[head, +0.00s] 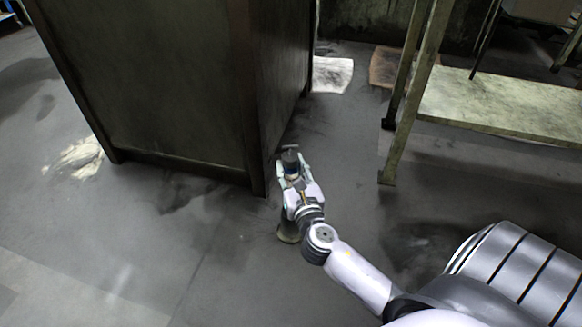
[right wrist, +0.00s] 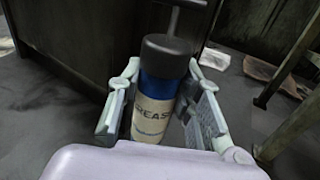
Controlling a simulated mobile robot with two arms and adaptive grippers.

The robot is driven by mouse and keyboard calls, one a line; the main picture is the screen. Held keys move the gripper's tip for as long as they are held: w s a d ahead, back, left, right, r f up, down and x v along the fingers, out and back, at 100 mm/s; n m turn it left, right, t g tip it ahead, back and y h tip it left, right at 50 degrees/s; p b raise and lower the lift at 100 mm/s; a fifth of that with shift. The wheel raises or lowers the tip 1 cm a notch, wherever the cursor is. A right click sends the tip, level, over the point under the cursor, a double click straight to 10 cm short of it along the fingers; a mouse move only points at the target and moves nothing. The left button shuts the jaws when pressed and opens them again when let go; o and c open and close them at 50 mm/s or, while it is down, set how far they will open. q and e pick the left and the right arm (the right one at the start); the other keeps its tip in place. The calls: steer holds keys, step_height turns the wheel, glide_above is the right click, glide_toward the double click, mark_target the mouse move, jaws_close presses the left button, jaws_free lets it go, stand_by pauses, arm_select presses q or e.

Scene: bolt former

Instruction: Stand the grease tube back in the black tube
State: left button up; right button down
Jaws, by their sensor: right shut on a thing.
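The grease tube (right wrist: 153,105) has a dark cap, a blue body and a cream label reading GREASE. It stands roughly upright between the fingers of my right gripper (right wrist: 162,85), which is shut on it. In the head view my right gripper (head: 292,178) holds the grease tube (head: 290,160) beside the near corner of the dark cabinet, its lower part hidden by the fingers. A round olive-coloured thing (head: 287,233) shows partly under my wrist; I cannot tell what it is. I cannot make out the black tube for certain. My left gripper is out of view.
The tall dark cabinet (head: 180,90) stands just left of the gripper. A metal frame with a low shelf (head: 500,105) is at the right. A pale sheet (head: 332,75) and a brown one (head: 395,68) lie on the floor behind. Open grey floor (head: 130,235) lies at the left front.

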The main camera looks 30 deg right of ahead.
steer(key=shift+f, duration=0.4)
steer(key=shift+f+b, duration=0.95)
stand_by(0.3)
steer(key=shift+f, duration=0.2)
stand_by(0.5)
